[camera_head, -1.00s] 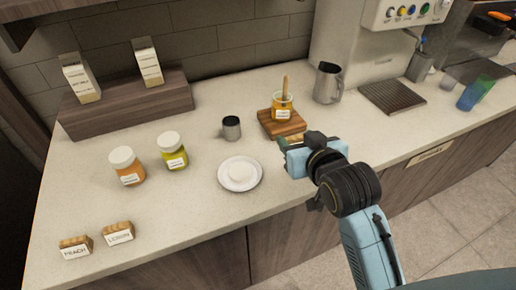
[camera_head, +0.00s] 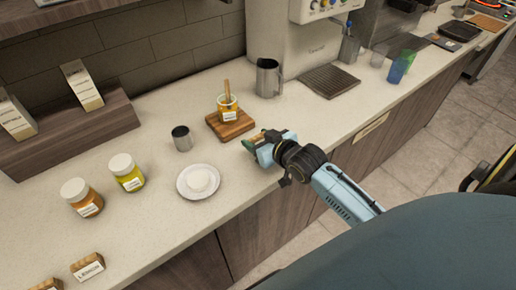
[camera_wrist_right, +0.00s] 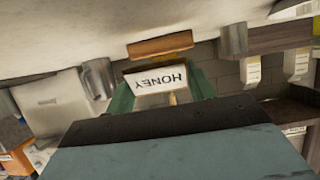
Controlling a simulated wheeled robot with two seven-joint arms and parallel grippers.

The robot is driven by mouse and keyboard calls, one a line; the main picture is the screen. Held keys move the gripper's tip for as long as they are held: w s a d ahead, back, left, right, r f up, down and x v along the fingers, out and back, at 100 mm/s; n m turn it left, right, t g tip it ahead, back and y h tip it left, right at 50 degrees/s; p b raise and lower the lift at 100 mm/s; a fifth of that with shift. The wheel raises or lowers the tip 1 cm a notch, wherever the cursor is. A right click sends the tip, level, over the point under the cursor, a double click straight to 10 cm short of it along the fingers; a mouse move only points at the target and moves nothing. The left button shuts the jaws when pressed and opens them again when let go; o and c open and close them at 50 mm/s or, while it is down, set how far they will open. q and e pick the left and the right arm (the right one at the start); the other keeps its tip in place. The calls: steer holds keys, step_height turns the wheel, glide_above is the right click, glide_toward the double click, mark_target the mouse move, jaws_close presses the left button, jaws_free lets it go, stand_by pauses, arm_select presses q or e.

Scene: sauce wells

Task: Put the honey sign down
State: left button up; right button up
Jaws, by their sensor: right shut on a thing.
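The honey sign (camera_wrist_right: 157,80) is a small block with a white face reading HONEY, upside down in the right wrist view. My right gripper (camera_head: 257,143) is shut on it, with a green finger on each side of the sign in the wrist view. In the head view the gripper is near the counter's front edge, just right of and in front of the wooden board (camera_head: 212,122). The sign is mostly hidden there by the gripper. I cannot tell whether the sign touches the counter. An open honey jar (camera_head: 228,110) with a dipper stands on the board. My left gripper is not in view.
A white plate (camera_head: 184,190), a metal cup (camera_head: 181,138) and two capped jars, orange (camera_head: 83,198) and yellow (camera_head: 127,173), stand to the left. The lemon sign (camera_head: 88,267) is at lower left. A metal pitcher (camera_head: 268,78) and drip tray (camera_head: 330,81) are behind.

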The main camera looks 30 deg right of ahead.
steer(key=shift+f, duration=1.8)
steer(key=shift+f+b, duration=0.1)
steer(key=shift+b, duration=0.2)
steer(key=o, duration=1)
steer(key=p+v, duration=0.1)
steer(key=v, duration=1.1)
